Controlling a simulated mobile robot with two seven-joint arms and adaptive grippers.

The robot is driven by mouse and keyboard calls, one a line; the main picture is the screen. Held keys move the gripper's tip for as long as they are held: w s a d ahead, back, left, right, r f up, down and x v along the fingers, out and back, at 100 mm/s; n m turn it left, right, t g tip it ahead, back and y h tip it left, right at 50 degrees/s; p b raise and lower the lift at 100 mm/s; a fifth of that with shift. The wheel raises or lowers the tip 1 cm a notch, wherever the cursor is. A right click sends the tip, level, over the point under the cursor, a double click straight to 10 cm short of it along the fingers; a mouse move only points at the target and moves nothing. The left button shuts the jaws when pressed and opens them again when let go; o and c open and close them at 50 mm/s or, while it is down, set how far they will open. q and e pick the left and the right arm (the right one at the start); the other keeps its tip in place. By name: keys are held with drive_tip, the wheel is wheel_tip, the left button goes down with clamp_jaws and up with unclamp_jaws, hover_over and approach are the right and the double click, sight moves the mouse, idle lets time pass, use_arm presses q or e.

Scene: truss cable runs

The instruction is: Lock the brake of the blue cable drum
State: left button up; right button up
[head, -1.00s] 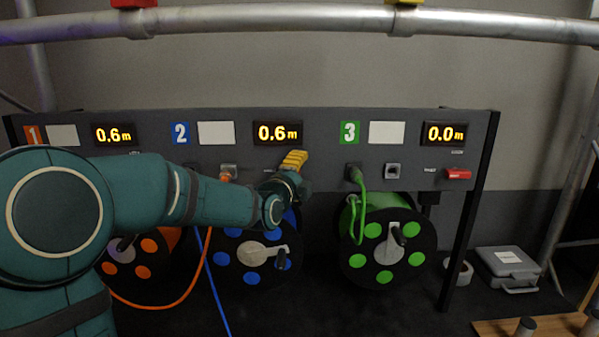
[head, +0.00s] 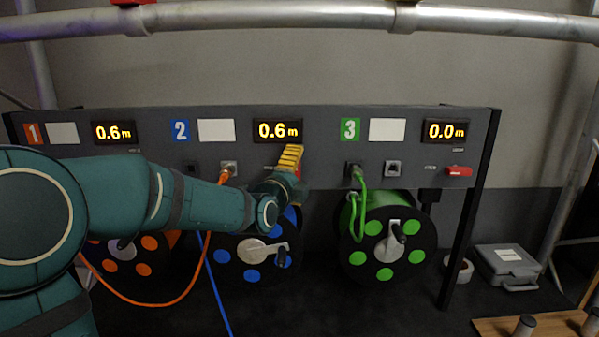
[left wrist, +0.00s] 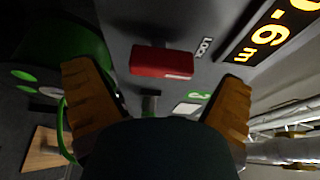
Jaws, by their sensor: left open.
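The blue cable drum (head: 252,252) hangs under panel section 2, a blue cable running down at its left. Its red brake lever (head: 299,171) shows only as a sliver behind my left gripper (head: 291,158), whose yellow fingers point up at the panel below the 0.6 m display (head: 278,130). In the left wrist view, the lever is a red bar (left wrist: 162,62) beside the word LOCK (left wrist: 205,48). The orange-padded fingers of my left gripper (left wrist: 157,75) are open, one either side of the bar, with nothing gripped. Contact cannot be told. My right gripper is not in view.
The orange drum (head: 126,258) is partly behind my left arm; its orange cable plugs into section 2. The green drum (head: 388,247) and its red lever (head: 459,171) are to the right. A metal tube (head: 300,17) crosses above the panel. A grey case (head: 507,266) lies at right.

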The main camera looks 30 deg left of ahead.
use_arm(q)
drive_tip(key=s+d, duration=0.1)
drive_tip(key=s, duration=0.9)
drive_tip(key=shift+d, duration=0.3)
